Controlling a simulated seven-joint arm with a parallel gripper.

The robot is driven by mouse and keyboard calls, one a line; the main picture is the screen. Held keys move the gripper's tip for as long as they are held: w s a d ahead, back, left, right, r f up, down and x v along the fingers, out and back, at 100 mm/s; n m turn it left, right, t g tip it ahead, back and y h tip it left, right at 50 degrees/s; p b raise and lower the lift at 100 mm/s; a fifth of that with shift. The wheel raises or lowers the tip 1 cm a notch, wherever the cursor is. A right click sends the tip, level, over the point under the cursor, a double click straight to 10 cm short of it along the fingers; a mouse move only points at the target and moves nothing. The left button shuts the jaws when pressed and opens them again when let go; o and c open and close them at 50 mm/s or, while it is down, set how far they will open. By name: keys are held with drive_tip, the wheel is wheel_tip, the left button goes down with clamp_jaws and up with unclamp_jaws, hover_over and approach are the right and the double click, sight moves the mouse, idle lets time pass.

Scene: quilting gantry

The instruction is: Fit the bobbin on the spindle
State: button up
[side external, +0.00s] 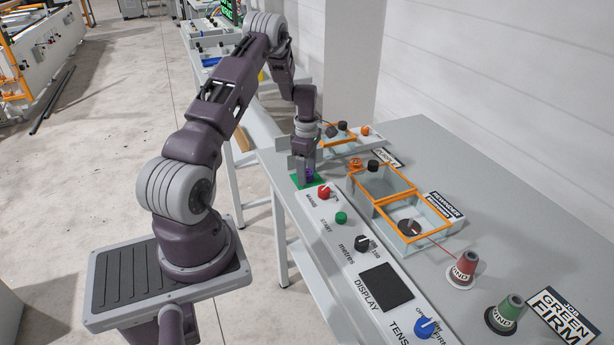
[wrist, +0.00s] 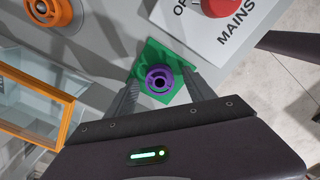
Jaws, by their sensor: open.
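A purple bobbin (wrist: 159,80) with a dark centre hole sits on a green pad (wrist: 168,58). My gripper (wrist: 160,88) is open, its two fingers on either side of the bobbin; I cannot tell whether they touch it. In the side view my gripper (side external: 305,177) points down over the green pad (side external: 295,182), and a bit of the purple bobbin (side external: 310,172) shows. A dark round disc with a short upright pin (side external: 411,225), perhaps the spindle, stands in the nearer orange-framed clear box; a red thread runs to it.
The control panel with a red MAINS knob (side external: 324,192) lies beside the pad. Orange-framed clear boxes (side external: 420,201) stand to the right, with an orange ring (wrist: 50,10) near. Red (side external: 462,269) and green (side external: 506,314) thread cones stand at the front right.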

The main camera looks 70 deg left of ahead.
sight(312, 173)
drive_tip(key=c, duration=1.3)
drive_tip(key=shift+r, duration=0.15)
clamp_jaws()
wheel_tip(312, 173, up, 9)
drive_tip(key=w+d+m, duration=0.1)
drive_tip(key=w+d, duration=0.2)
drive_tip(key=d, duration=0.1)
drive_tip(key=w+d+m, duration=0.1)
drive_tip(key=w+d, duration=0.2)
drive_tip(key=d, duration=0.1)
drive_tip(key=w+d+r+m, duration=0.1)
drive_tip(key=w+d, duration=0.3)
drive_tip(key=shift+d+r, duration=0.1)
drive_tip(key=shift+d, duration=0.2)
drive_tip(key=w+d+m, duration=0.1)
drive_tip(key=w+d, duration=0.1)
drive_tip(key=d, duration=0.6)
drive_tip(key=w+d+m, duration=0.2)
drive_tip(key=w+d, duration=0.1)
drive_tip(key=d, duration=0.6)
drive_tip(key=shift+w+d+r, duration=0.25)
drive_tip(key=shift+r, duration=0.05)
